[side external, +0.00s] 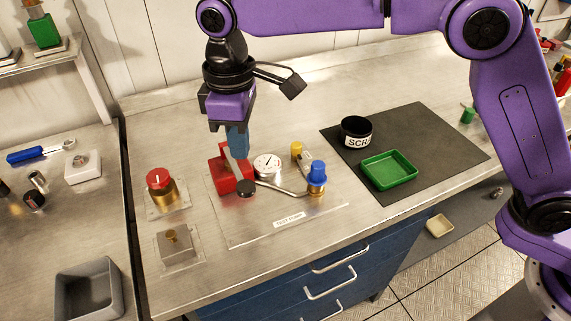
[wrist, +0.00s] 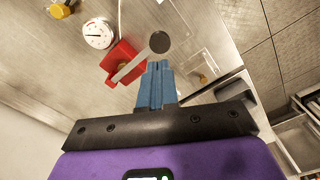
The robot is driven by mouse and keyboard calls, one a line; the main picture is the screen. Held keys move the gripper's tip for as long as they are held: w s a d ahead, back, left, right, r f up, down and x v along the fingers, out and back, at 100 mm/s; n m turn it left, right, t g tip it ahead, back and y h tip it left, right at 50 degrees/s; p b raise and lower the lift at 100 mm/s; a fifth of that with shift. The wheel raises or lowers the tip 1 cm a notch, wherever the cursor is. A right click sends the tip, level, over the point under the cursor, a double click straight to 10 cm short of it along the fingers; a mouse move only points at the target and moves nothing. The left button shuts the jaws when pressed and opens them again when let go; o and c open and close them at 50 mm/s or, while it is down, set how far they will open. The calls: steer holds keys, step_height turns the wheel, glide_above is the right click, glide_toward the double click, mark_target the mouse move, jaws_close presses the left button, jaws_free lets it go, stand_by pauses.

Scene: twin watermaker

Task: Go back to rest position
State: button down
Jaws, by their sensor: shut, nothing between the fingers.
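My gripper (side external: 237,143) has blue fingers that are shut and empty, pointing down just above a red block (side external: 224,170) on the test pump plate. In the wrist view my gripper (wrist: 158,66) is beside a pale lever with a dark round knob (wrist: 160,42). The lever runs from the red block (wrist: 120,64). I cannot tell whether the fingers touch the lever.
A gauge (side external: 267,165) and a blue-capped valve (side external: 317,174) stand right of the red block. A red-topped brass fitting (side external: 160,185) is left. A black scrap cup (side external: 356,132) and green tray (side external: 389,170) sit on a dark mat (side external: 440,140). A grey bin (side external: 88,290) is front left.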

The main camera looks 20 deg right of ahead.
steer(key=s+d+f, duration=0.1)
steer(key=s+d, duration=0.7)
steer(key=d, duration=0.4)
steer(key=s+d+f, duration=0.2)
steer(key=s+d, duration=0.6)
steer(key=d, duration=0.4)
steer(key=s+d+f, duration=0.1)
steer(key=s+d, duration=0.8)
steer(key=d, duration=0.4)
steer(key=shift+f+n, duration=0.25)
steer(key=shift+n, duration=0.05)
steer(key=shift+w, duration=0.1)
stand_by(2.7)
